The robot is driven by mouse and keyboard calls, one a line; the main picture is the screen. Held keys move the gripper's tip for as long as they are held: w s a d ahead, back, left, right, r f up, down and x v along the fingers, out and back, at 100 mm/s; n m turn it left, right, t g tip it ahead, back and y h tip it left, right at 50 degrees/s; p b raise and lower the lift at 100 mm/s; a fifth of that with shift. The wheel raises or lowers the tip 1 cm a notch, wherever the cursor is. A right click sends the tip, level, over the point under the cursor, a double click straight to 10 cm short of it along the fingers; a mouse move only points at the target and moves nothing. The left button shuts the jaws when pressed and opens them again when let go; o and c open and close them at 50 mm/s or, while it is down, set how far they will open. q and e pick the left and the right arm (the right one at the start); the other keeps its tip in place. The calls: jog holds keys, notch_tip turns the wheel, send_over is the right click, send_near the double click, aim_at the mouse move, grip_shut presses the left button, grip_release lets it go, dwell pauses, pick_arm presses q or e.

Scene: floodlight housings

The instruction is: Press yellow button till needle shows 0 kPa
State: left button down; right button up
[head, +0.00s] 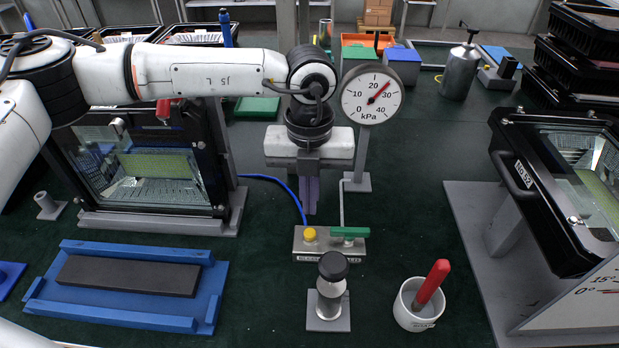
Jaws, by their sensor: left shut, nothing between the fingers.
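The yellow button (310,234) sits on the left part of a small metal valve block (330,254). A green lever (349,232) lies on the same block, to the right of the button. The round white gauge (357,105) stands behind on a post. Its red needle points up and right, between 20 and 30 kPa. My left gripper (308,208) points down with its fingers shut and empty. Its fingertips appear just above the button in the picture, apart from it. How far behind or above it they are is hard to tell. My right gripper is not in view.
A black-knobbed plunger (331,290) and a white cup (416,308) with a red-handled tool stand in front. Floodlight housings flank the block at left (155,165) and right (580,190). A blue tray (205,300) lies front left. A blue hose (275,181) runs behind the block.

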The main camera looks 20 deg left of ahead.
aim_at(309, 233)
pick_arm(q)
notch_tip(309, 233, down, 7)
jog(key=shift+r+p, duration=0.15)
jog(key=shift+p, duration=0.3)
